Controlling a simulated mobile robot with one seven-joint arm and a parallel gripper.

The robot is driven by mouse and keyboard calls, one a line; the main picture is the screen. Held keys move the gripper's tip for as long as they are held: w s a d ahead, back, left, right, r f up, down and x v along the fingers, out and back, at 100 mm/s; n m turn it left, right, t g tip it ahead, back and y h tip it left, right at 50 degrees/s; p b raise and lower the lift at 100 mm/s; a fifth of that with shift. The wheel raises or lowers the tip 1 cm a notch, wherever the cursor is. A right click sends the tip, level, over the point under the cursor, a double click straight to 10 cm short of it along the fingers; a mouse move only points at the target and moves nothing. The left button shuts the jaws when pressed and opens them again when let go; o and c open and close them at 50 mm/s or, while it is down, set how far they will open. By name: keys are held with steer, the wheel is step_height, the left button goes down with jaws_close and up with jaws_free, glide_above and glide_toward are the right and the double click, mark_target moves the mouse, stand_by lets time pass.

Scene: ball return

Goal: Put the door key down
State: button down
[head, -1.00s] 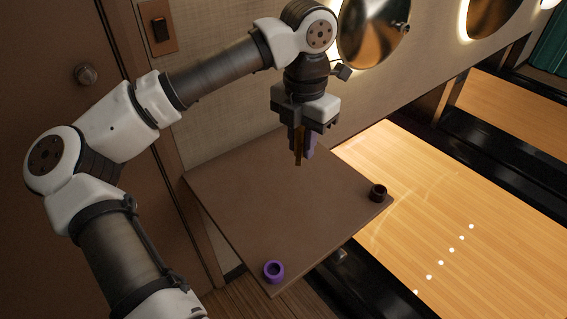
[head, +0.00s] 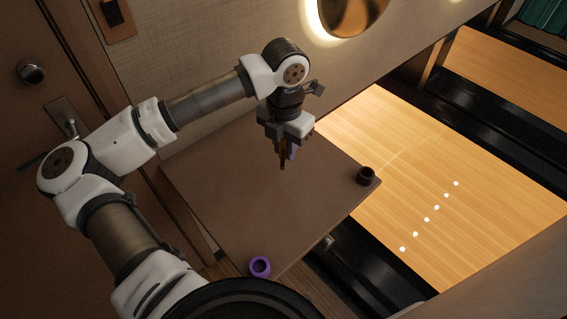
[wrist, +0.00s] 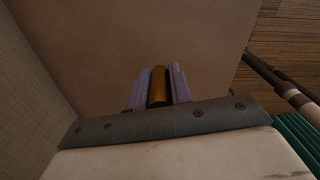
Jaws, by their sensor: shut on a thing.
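My gripper (head: 287,160) is shut on the door key (wrist: 159,88), a brass-coloured piece between the two purple fingers in the wrist view. In the head view the key is a thin dark golden strip (head: 282,158) pointing down at the fingertips. The gripper is over the back part of the brown table (head: 225,205). The key's lower end appears above the tabletop, but I cannot tell the exact gap. Much of the key is hidden by the fingers.
A purple ring-shaped cup (head: 260,267) stands at the table's front corner, and a dark one (head: 366,175) at the right corner. The tabletop between is clear. A wall (head: 200,60) runs behind, a door (head: 50,200) stands left, and wooden lanes (head: 430,180) lie right.

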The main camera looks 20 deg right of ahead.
step_height(320, 180, down, 8)
steer(key=shift+f+p, duration=0.1)
steer(key=shift+p, duration=0.6)
steer(key=shift+f, duration=0.15)
steer(key=c, duration=1.3)
jaws_free()
steer(key=shift+o, duration=0.2)
